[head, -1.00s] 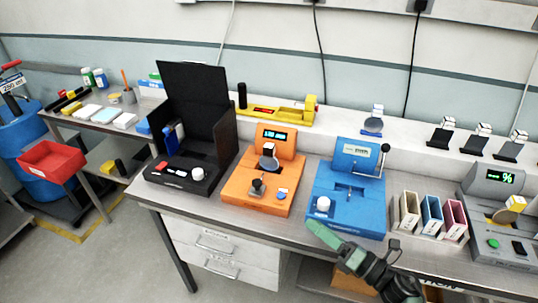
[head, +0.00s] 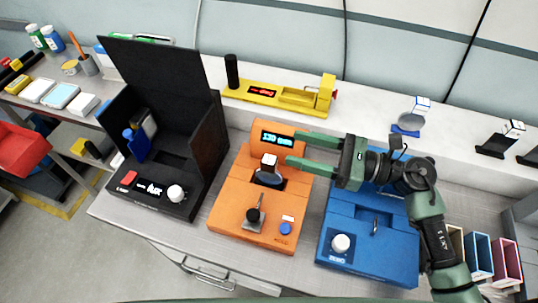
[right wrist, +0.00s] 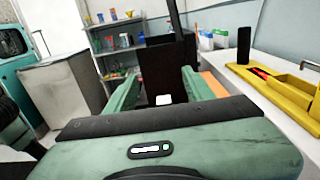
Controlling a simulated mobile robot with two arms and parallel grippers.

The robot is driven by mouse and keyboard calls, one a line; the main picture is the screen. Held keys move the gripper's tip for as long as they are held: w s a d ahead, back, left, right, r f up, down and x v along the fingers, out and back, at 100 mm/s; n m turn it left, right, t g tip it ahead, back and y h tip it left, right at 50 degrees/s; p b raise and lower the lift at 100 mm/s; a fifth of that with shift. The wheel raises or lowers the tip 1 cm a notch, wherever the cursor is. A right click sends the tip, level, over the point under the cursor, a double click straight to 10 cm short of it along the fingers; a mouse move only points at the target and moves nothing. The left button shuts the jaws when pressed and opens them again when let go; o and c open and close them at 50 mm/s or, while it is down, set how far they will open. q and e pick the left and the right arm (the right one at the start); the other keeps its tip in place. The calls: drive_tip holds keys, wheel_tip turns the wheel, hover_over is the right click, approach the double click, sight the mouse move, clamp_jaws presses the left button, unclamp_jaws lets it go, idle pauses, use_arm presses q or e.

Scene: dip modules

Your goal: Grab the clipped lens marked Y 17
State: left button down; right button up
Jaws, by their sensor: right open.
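A lens (head: 268,178) with a white clip (head: 269,161) on top stands in the slot of the orange machine (head: 232,205). The marking on its clip is too small to read. My right gripper (head: 295,149) reaches in from the right, open and empty. Its fingertips are just right of the white clip and point left towards it. In the right wrist view the white clip (right wrist: 163,99) shows between the two open fingers, apart from them. A second clipped lens (head: 408,125) stands on the back ledge, its marking also unreadable. My left gripper is not in view.
A black open-lidded box (head: 165,190) stands left of the orange machine. A blue machine (head: 365,245) is to the right, partly under my right arm. A yellow device (head: 270,97) lies on the back ledge. Coloured holders (head: 478,256) are at the lower right.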

sight(276, 164)
drive_tip(key=f+b, duration=0.1)
drive_tip(key=f, duration=0.1)
drive_tip(key=f+b, duration=0.2)
drive_tip(key=f, duration=0.1)
drive_tip(key=f+b, duration=0.1)
drive_tip(key=f, duration=0.2)
drive_tip(key=shift+s, duration=0.25)
drive_tip(key=shift+w+a+r+p, duration=0.15)
drive_tip(key=shift+w+a+p, duration=0.05)
drive_tip(key=shift+a, duration=0.25)
drive_tip(key=shift+w+a+r+p, duration=0.15)
drive_tip(key=shift+a+p, duration=0.05)
drive_tip(key=shift+a, duration=0.2)
drive_tip(key=p+x, duration=0.1)
drive_tip(key=x, duration=0.4)
drive_tip(key=shift+p, duration=0.3)
drive_tip(key=shift+w+a, duration=0.15)
drive_tip(key=shift+a, duration=0.3)
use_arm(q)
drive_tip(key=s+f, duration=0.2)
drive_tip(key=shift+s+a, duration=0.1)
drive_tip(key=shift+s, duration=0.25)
use_arm(e)
drive_tip(key=shift+f, duration=0.1)
drive_tip(key=shift+d, duration=0.1)
clamp_jaws()
